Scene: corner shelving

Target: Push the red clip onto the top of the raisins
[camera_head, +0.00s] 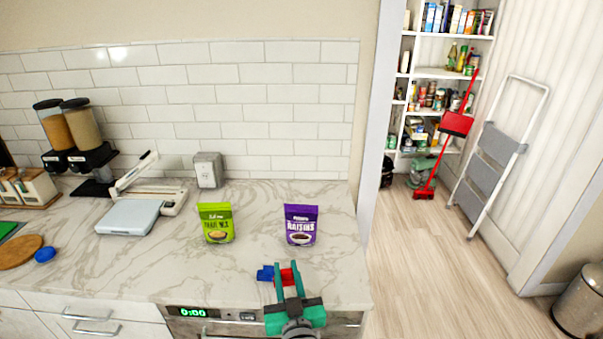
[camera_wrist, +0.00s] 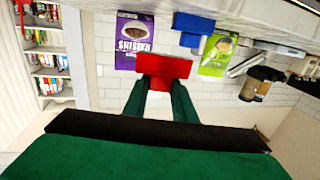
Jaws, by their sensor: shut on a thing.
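The purple raisins bag (camera_head: 301,225) stands upright on the marble counter, right of a green bag. It also shows, upside down, in the wrist view (camera_wrist: 133,42). My gripper (camera_head: 287,279) is in front of the bags near the counter's front edge. It is shut on the red clip (camera_wrist: 165,67), which lies across the fingertips. The red clip shows partly between the fingers in the head view (camera_head: 288,277). The clip is apart from the raisins bag. A blue clip (camera_head: 266,273) is just left of my gripper and also shows in the wrist view (camera_wrist: 196,30).
A green bag (camera_head: 215,223) stands left of the raisins. The counter (camera_head: 262,210) between the two bags is clear. A tiled wall (camera_head: 270,110) is behind.

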